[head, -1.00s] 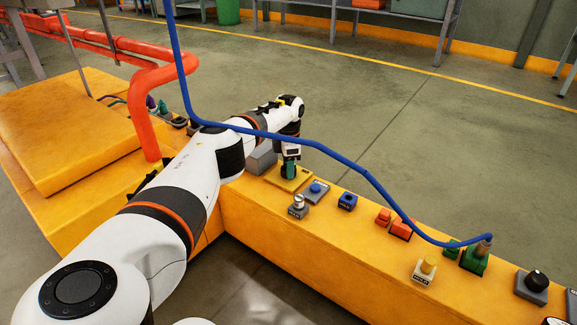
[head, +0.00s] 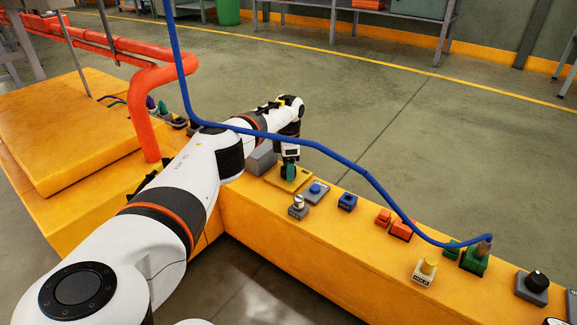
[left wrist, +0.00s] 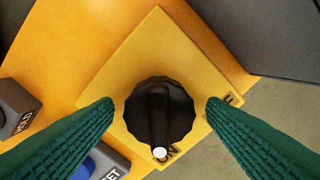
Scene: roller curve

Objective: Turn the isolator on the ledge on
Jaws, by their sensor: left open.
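The isolator is a black ribbed knob (left wrist: 160,112) on a square yellow plate (left wrist: 150,40); the plate also shows in the head view (head: 301,182). The knob's raised bar points to the bottom of the wrist view, its white dot beside a partly hidden label that seems to read ON. Another label (left wrist: 233,99) at the plate's right corner is partly covered by a finger. My left gripper (head: 289,173) is over the isolator. Its green fingers (left wrist: 160,108) are open, one on each side of the knob, with gaps showing. My right gripper is out of view.
The yellow ledge (head: 330,243) also bears a blue button (head: 316,188), a silver-topped HOLD control (head: 298,207) and several others to the right. A grey box (head: 262,158) stands close behind the isolator. A blue hose (head: 330,150) crosses in front of my left arm.

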